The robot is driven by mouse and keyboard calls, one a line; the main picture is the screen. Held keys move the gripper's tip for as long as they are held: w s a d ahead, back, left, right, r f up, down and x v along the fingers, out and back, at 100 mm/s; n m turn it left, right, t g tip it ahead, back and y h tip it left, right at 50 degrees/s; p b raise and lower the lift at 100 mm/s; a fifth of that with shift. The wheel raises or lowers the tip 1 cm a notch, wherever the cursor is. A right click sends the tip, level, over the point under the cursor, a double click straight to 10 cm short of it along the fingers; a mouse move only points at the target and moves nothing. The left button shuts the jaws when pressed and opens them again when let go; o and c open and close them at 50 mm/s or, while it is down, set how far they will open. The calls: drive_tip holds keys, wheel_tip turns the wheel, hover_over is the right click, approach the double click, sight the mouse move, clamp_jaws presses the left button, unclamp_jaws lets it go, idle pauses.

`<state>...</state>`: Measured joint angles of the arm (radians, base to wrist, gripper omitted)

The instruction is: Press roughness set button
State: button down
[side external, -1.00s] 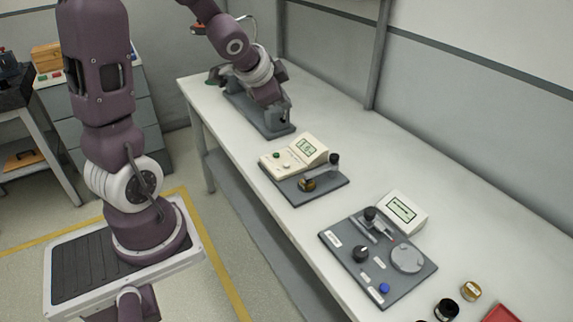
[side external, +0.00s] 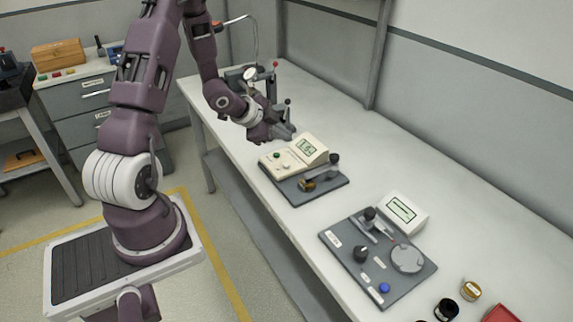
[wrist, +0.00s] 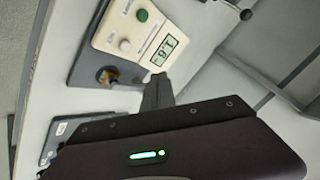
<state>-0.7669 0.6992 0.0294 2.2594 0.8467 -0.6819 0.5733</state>
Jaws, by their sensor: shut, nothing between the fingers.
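A cream meter (side external: 283,160) with a tilted digital display (side external: 308,147) stands on a dark grey base on the bench. It has a green button (side external: 277,156) and a pale button (side external: 287,168). In the wrist view the same meter (wrist: 112,24) shows its green button (wrist: 142,15), pale button (wrist: 125,46) and lit display (wrist: 165,49). Its small lettering is too small to read. My gripper (side external: 289,133) is shut and empty, just beyond the meter in the side view. In the wrist view my gripper's fingertips (wrist: 157,80) appear near the display's lower edge; contact cannot be told.
A brass-coloured part (side external: 307,185) and a dark-knobbed post (side external: 333,161) are on the meter's base. A second grey plate (side external: 340,262) nearer the camera carries a blue button (side external: 384,288), a black knob and a round disc. A gauge stand with red-tipped levers (side external: 275,68) is behind my gripper.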

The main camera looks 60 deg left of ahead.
sight(284, 166)
wheel_tip(284, 166, down, 7)
drive_tip(key=shift+r, duration=0.15)
idle(2.1)
drive_tip(key=shift+f, duration=0.4)
drive_tip(key=shift+f, duration=0.55)
idle(0.5)
drive_tip(key=shift+r, duration=1)
drive_tip(key=shift+r, duration=2.5)
